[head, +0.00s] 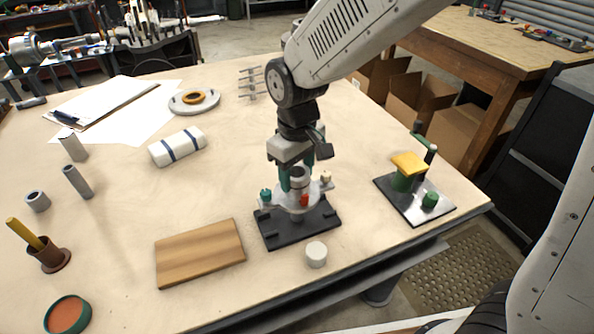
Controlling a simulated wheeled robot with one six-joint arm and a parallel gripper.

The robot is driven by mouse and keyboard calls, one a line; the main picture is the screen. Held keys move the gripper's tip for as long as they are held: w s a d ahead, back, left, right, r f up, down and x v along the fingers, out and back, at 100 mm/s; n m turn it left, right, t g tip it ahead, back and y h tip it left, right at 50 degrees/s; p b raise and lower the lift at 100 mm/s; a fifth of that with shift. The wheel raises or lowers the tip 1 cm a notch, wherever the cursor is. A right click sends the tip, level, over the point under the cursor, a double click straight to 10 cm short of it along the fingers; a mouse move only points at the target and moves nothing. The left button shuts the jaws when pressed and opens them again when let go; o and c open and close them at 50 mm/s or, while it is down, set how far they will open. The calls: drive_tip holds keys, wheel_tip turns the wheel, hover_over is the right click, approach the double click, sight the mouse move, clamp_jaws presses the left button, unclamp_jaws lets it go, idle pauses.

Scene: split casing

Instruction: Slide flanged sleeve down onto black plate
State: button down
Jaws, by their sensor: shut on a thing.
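My gripper (297,183), with teal fingers, points down over the black plate (270,234) near the table's front edge. It is shut on the flanged sleeve (298,175), a grey tube with a wide pale flange, held upright between the fingers. The flange carries small coloured parts, among them a teal one (265,196), a red one (304,200) and a cream one (326,177). The flange appears a little above the plate, with a short grey piece (295,216) visible beneath it. Whether the sleeve's lower end touches the plate is hard to tell. The fingers partly hide the sleeve.
A wooden board (200,254) lies left of the plate, and a white cylinder (316,254) stands just in front. A white striped roll (177,147) and round grey disc (194,101) lie behind left.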

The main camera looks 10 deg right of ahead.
sight(297, 193)
drive_tip(key=shift+f, duration=3.1)
idle(1.3)
drive_tip(key=c, duration=0.5)
unclamp_jaws()
drive_tip(key=shift+r, duration=2.5)
